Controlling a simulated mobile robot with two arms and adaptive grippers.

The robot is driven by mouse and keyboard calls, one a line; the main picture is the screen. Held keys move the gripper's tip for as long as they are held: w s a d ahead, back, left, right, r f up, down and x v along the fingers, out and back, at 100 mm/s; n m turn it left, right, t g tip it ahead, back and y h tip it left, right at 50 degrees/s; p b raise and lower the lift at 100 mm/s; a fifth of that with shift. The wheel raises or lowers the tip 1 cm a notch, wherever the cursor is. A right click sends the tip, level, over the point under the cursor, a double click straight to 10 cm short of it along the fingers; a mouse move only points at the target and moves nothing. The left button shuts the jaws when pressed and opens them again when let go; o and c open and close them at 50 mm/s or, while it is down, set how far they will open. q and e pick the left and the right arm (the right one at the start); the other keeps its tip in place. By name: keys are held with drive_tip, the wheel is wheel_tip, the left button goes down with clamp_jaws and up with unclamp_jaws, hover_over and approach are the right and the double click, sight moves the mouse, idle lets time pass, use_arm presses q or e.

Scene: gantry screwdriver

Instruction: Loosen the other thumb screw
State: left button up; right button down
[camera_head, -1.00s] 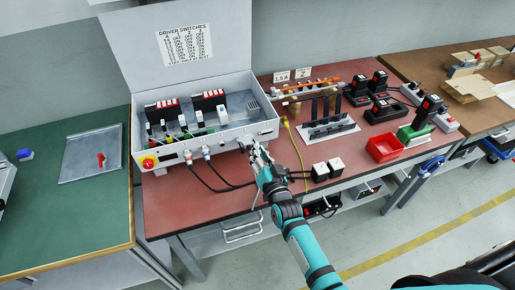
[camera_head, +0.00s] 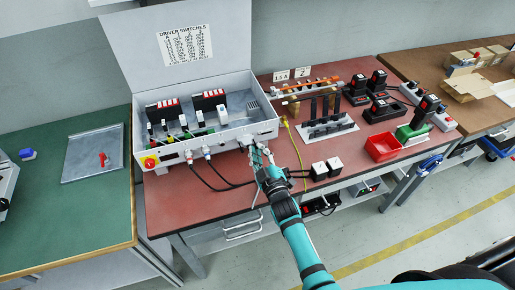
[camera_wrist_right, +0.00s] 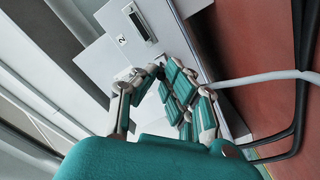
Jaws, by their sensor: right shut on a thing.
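My right gripper (camera_head: 258,154) is at the front right of the open grey control box (camera_head: 237,135), low on its front face. In the right wrist view its fingers (camera_wrist_right: 166,78) are closed together against the light front panel. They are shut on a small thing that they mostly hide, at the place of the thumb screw. A slot-shaped port (camera_wrist_right: 140,24) marked 2 is on the panel beyond the fingers. A grey cable (camera_wrist_right: 262,78) runs off to the right from behind the fingers. My left gripper is not in view.
Black cables (camera_head: 212,183) hang from the box front onto the red table.

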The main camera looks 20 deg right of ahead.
drive_tip(key=n+b, duration=0.1)
drive_tip(key=n, duration=0.4)
drive_tip(key=shift+a+f+n, duration=0.1)
drive_tip(key=shift+f+n, duration=0.05)
drive_tip(key=shift+n, duration=0.15)
drive_tip(key=n+b, duration=0.1)
drive_tip(key=n, duration=0.1)
drive_tip(key=n+b, duration=0.1)
drive_tip(key=n, duration=0.1)
drive_tip(key=n+b, duration=0.1)
drive_tip(key=n, duration=0.1)
drive_tip(key=shift+f, duration=0.35)
drive_tip(key=shift+r+n, duration=0.1)
drive_tip(key=shift+n, duration=1.1)
drive_tip(key=shift+r+n, duration=0.2)
drive_tip(key=shift+n, duration=0.6)
drive_tip(key=c, duration=1.6)
unclamp_jaws()
drive_tip(key=shift+r, duration=0.1)
